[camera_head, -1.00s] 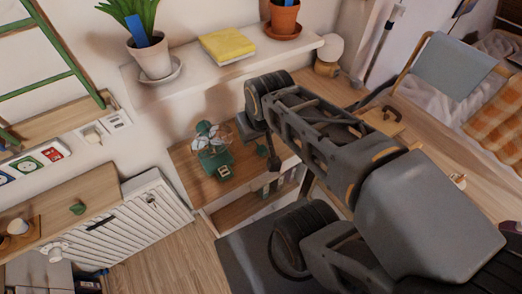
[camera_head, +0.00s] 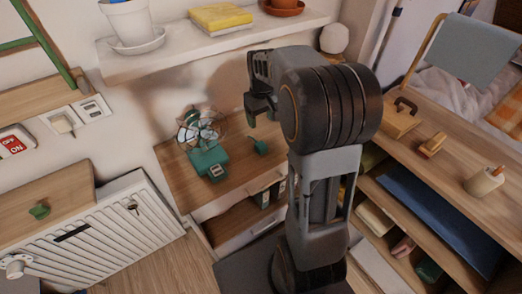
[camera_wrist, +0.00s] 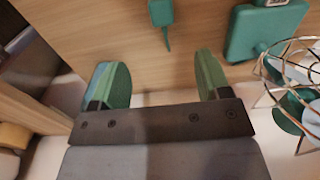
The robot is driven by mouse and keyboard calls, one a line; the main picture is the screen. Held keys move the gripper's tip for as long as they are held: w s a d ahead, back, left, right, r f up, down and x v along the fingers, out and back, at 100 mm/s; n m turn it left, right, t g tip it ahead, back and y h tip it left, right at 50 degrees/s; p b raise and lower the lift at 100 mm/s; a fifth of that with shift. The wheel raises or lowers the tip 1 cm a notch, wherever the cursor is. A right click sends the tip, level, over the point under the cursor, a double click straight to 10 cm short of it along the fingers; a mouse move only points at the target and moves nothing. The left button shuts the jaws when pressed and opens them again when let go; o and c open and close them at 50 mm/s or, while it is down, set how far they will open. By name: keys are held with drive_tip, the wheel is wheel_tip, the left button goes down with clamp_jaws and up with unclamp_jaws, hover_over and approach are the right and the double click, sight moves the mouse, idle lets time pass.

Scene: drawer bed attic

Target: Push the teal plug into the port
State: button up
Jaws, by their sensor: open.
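The teal plug (camera_head: 258,145) lies on the wooden desk, to the right of the fan. It shows at the top of the wrist view (camera_wrist: 162,14), with a thin part pointing toward my gripper. The teal fan base (camera_head: 206,160) stands to its left and has a pale port plate (camera_head: 216,171) on its front. In the wrist view the base (camera_wrist: 262,38) is at the upper right, apart from the plug. My gripper (camera_head: 262,112) is above the desk near the plug. In the wrist view its green-padded fingers (camera_wrist: 158,78) are apart, with nothing between them.
The wire fan cage (camera_head: 201,126) rises behind the base, close to my gripper's right finger in the wrist view. A white shelf (camera_head: 215,46) overhangs the desk's back. A wooden shelf unit (camera_head: 450,170) stands right of my arm. Bare desktop (camera_head: 185,185) lies left of the base.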

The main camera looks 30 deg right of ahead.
sight(261, 145)
wheel_tip(261, 145, down, 9)
drive_tip(key=shift+r+b, duration=0.2)
drive_tip(key=shift+b, duration=0.35)
drive_tip(key=shift+a+f+b, duration=0.1)
drive_tip(key=shift+f+b, duration=0.2)
drive_tip(key=shift+f, duration=2.3)
drive_tip(key=c, duration=1)
drive_tip(key=shift+o, duration=0.2)
drive_tip(key=shift+r, duration=0.1)
